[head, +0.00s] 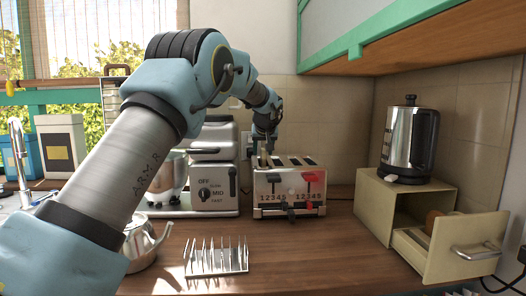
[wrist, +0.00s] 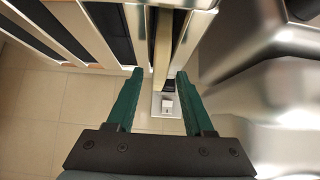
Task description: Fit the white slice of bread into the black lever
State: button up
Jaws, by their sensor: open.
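The silver toaster (head: 288,190) stands at the back of the counter, with a black lever (head: 274,182) at the left of its front and a red lever (head: 311,178) at the right. A pale slice (wrist: 163,48), seen edge-on, is in a toaster slot; its top edge also shows in the head view (head: 264,160). My gripper (wrist: 160,76) is open and above the toaster's left slot. Its green fingers are apart, either side of the slice's line. Whether they touch the slice I cannot tell.
A stand mixer (head: 213,170) is close on the left. At right, a bread box (head: 393,205) has its drawer (head: 462,248) out with brown bread (head: 433,220) inside and a kettle (head: 409,140) on top. A spiked metal rack (head: 217,260) and a small teapot (head: 143,243) stand in front.

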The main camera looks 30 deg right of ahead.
jog(key=shift+r, duration=0.1)
jog(key=b+v, duration=0.3)
jog(key=v, duration=0.7)
jog(key=shift+s+a+r+b, duration=0.15)
jog(key=shift+s+r+b, duration=0.1)
jog(key=shift+b, duration=0.15)
jog(key=shift+s+f, duration=0.1)
